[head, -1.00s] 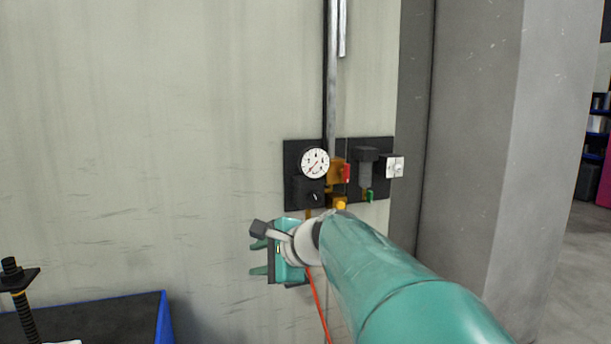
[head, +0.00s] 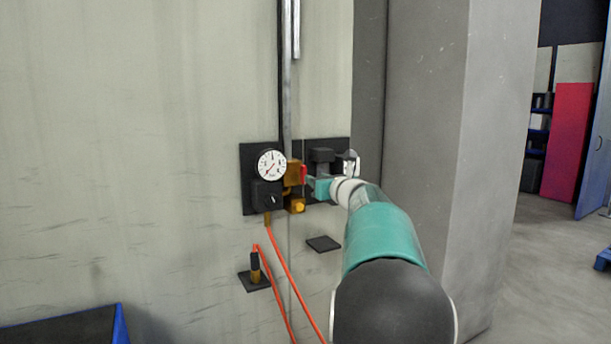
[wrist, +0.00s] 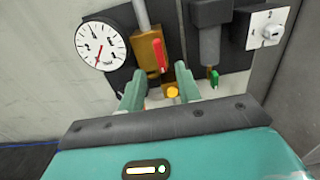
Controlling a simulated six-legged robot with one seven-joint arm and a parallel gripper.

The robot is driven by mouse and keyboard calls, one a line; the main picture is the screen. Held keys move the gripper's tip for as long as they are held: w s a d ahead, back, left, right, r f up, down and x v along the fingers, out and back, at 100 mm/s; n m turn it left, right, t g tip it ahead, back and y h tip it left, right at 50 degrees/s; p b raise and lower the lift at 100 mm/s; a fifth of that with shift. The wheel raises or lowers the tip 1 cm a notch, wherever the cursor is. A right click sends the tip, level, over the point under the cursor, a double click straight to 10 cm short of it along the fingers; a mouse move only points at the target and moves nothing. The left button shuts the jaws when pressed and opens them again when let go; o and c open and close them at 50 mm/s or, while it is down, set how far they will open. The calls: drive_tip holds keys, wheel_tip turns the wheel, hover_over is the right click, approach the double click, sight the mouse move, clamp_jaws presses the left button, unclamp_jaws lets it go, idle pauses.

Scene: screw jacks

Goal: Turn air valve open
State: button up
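The air valve is a brass body (head: 293,172) with a red lever (head: 303,175), mounted on a dark wall panel below a grey pipe. In the wrist view the red lever (wrist: 159,55) hangs roughly straight down along the brass body (wrist: 146,50). My gripper (head: 310,184) is at the panel, close to the lever's right side in the head view. In the wrist view my gripper (wrist: 158,72) is open, with its two teal fingers apart. The lever's lower end lies between and beyond the fingertips. I cannot tell whether they touch it.
A round gauge (head: 271,164) sits left of the valve, above a dark regulator (head: 267,196). A filter (wrist: 209,45) and a white switch box (wrist: 270,31) are on the right. Orange hoses (head: 282,272) hang below. A grey pillar (head: 425,120) stands right.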

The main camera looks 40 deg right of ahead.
sight(305, 173)
drive_tip(key=x, duration=0.7)
drive_tip(key=shift+w+f, duration=0.1)
clamp_jaws()
